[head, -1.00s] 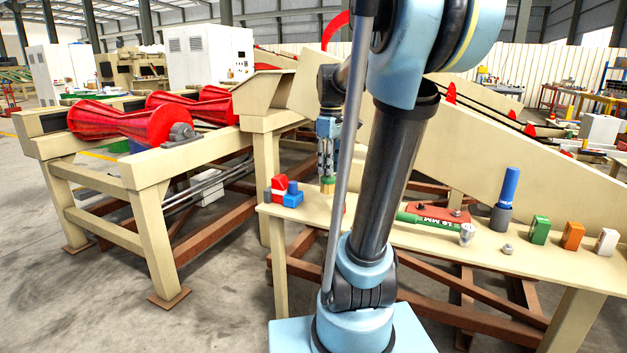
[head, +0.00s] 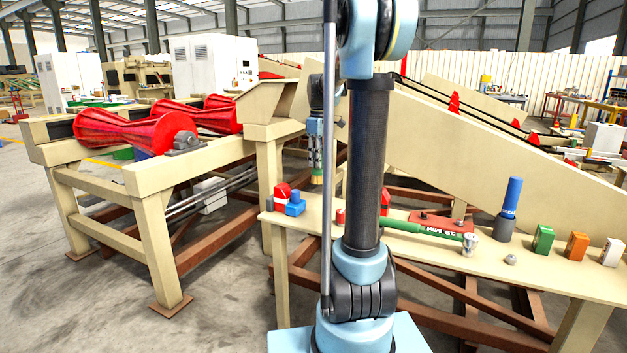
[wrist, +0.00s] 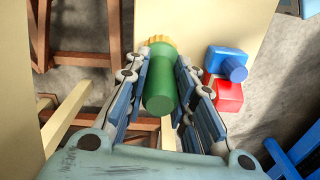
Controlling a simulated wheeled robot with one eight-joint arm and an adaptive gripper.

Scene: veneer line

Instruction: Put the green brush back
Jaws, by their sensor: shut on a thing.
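The green brush (wrist: 160,82) is a green cylinder with a yellow end, and it lies between both fingers of my gripper (wrist: 157,72) in the wrist view. My gripper is shut on it. In the head view my gripper (head: 316,150) points down behind my arm's column, with the brush's yellowish end (head: 318,179) just below the fingers. The brush hangs in the air, a little right of and behind the red and blue blocks. Most of its green body is hidden by the fingers in the head view.
A narrow beige table (head: 440,262) holds red (head: 280,203) and blue (head: 295,208) blocks, a green-handled hammer (head: 400,226), a red "18 MM" piece (head: 450,226), a blue-handled tool in a grey holder (head: 503,228), and green (head: 543,239), orange (head: 576,246) and white (head: 611,252) blocks.

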